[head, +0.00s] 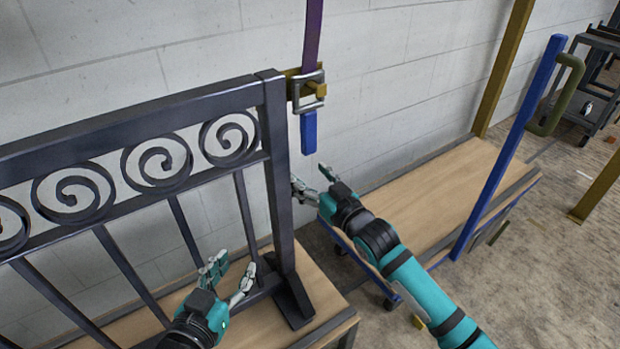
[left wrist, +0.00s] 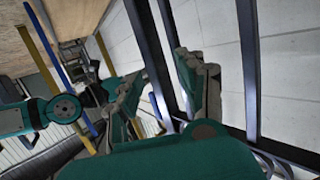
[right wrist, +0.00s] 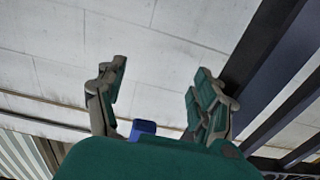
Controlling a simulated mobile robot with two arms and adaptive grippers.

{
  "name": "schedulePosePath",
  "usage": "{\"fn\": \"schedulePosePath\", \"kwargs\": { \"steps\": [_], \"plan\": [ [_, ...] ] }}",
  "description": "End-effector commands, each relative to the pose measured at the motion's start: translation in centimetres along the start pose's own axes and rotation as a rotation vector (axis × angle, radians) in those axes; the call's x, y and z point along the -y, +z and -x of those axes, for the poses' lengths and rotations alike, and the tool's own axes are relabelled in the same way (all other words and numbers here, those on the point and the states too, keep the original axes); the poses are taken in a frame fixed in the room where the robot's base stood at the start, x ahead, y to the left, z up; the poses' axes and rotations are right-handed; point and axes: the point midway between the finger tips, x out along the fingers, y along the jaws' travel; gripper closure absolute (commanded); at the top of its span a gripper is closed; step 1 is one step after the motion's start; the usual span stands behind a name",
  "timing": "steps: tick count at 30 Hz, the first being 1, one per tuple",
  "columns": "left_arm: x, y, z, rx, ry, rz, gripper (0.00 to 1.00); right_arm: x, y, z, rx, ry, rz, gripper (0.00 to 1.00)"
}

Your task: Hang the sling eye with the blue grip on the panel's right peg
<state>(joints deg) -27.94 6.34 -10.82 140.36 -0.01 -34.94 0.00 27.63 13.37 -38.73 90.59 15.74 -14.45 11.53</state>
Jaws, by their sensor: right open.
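The purple sling (head: 313,35) hangs from above and ends in a square metal eye (head: 294,94) with a blue grip (head: 309,133) below it. In the head view the eye appears to sit around the brass right peg (head: 319,89) at the top right of the dark scroll panel (head: 274,120). My right gripper (head: 310,177) is open below the grip and apart from it; the blue grip also shows in the right wrist view (right wrist: 143,128). My left gripper (head: 234,268) is open in front of the panel's lower right bars; whether it touches one is unclear.
The panel stands on a wooden cart (head: 265,305). Another wooden-decked cart (head: 425,195) with a blue post (head: 510,140) stands to the right. A yellow post (head: 505,65) and a dark trolley (head: 590,80) are further back. A pale block wall is behind the panel.

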Motion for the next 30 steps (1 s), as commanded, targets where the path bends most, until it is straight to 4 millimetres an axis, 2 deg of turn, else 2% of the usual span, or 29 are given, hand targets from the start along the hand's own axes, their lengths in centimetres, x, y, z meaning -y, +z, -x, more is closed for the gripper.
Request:
{"fn": "schedulePosePath", "kwargs": {
  "steps": [8, 13, 30],
  "plan": [
    [-0.1, -0.2, 0.0, -0.012, 0.002, 0.001, 0.60, 0.0, 0.1, 0.0, 0.000, 0.000, 0.000, 0.31],
    [-0.1, 0.3, 0.1, 0.015, 0.004, 0.000, 0.60, 0.0, 0.0, 0.1, 0.000, 0.000, 0.000, 0.31],
    [0.7, 5.5, 2.0, 0.312, -0.016, -0.001, 0.60, 0.0, 0.0, 1.8, 0.000, 0.001, -0.001, 0.31]
  ]
}}
